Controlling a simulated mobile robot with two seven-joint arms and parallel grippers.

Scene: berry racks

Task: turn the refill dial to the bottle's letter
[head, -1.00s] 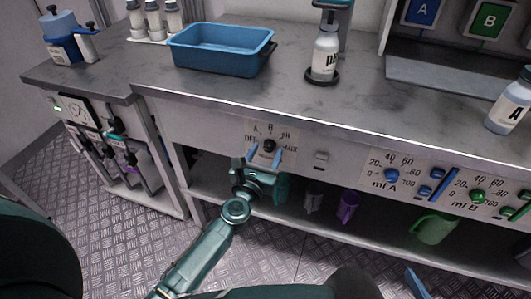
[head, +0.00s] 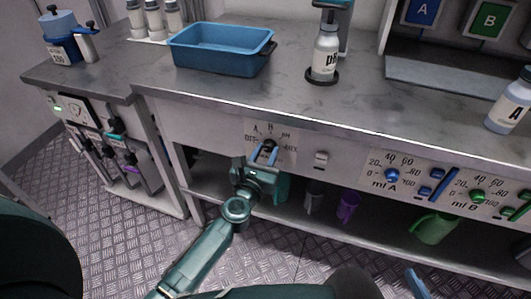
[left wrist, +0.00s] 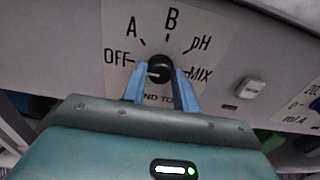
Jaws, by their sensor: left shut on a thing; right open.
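The refill dial (head: 268,146) is a black round knob on a white plate in the counter's front. It also shows in the left wrist view (left wrist: 160,64), ringed by OFF, A, B, pH and MIX, with its white mark towards OFF. My left gripper (head: 265,153) is shut on the dial, one blue finger on each side. A white bottle (head: 325,58) stands on a black round base on the counter; its partly turned label seems to read pH. Another white bottle (head: 510,108), marked A, stands at the right. One blue finger of my right gripper (head: 417,284) shows at the bottom edge.
A blue tray (head: 222,66) stands on the counter (head: 300,105). A small switch (head: 321,158) sits right of the dial plate. Further right are blue (head: 391,174) and green (head: 477,196) dosing knobs. Mugs, including a purple one (head: 348,206), stand on the shelf below.

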